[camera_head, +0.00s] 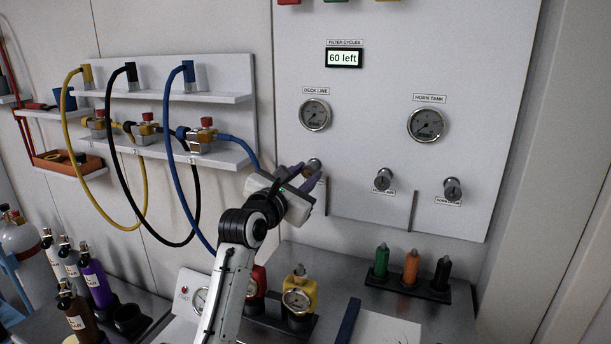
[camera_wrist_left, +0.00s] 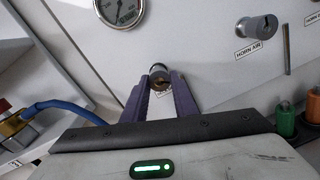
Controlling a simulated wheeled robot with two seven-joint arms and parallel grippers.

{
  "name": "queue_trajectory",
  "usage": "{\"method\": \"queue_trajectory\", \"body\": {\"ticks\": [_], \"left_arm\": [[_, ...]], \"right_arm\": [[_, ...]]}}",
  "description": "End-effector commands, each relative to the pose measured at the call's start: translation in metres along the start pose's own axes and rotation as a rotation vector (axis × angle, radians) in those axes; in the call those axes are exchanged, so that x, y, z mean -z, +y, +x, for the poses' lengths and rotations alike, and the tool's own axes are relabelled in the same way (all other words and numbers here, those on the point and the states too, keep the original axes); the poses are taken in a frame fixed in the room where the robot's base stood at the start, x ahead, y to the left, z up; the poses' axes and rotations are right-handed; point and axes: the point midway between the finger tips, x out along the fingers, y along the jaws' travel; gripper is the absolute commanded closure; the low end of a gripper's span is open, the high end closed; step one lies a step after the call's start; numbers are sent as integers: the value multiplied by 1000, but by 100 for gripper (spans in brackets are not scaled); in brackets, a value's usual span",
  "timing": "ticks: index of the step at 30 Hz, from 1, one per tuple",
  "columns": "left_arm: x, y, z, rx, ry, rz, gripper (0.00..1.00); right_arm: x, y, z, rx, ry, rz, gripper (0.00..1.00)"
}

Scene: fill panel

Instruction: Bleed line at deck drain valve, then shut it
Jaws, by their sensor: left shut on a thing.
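The panel's leftmost valve knob (camera_head: 312,166), below the deck line gauge (camera_head: 315,114), is the deck drain valve by position; its label is mostly hidden behind my gripper. My left gripper (camera_head: 308,178) reaches up to this knob, and its purple fingers are shut on it. In the left wrist view the knob (camera_wrist_left: 159,76) shows between the two fingertips (camera_wrist_left: 160,88). The deck line gauge also shows at the top of the wrist view (camera_wrist_left: 118,10). Its needle is too small to read surely. My right gripper is not in view.
The horn air knob (camera_head: 384,179) and another knob (camera_head: 453,189) sit to the right. Blue, black and yellow hoses (camera_head: 176,120) hang left of my arm. Bottles (camera_head: 95,280), a yellow gauge unit (camera_head: 299,292) and a rack of colored plugs (camera_head: 410,284) stand below.

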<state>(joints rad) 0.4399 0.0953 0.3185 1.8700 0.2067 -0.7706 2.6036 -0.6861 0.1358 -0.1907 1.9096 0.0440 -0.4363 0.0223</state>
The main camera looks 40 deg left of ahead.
Motion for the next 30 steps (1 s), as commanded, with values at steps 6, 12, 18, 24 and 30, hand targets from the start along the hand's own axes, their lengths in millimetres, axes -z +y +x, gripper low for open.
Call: {"method": "queue_trajectory", "body": {"ticks": [6, 12, 18, 24, 30], "left_arm": [[-1, 1, 0, 1, 9, 178, 97], [-1, 2, 0, 3, 19, 369, 97], [-2, 3, 0, 4, 29, 560, 97], [-2, 3, 0, 7, 38, 750, 97], [-3, 4, 0, 9, 49, 942, 97]], "right_arm": [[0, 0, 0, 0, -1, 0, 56], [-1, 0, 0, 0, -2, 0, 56], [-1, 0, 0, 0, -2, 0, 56], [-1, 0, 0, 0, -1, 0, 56], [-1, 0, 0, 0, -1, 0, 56]]}}
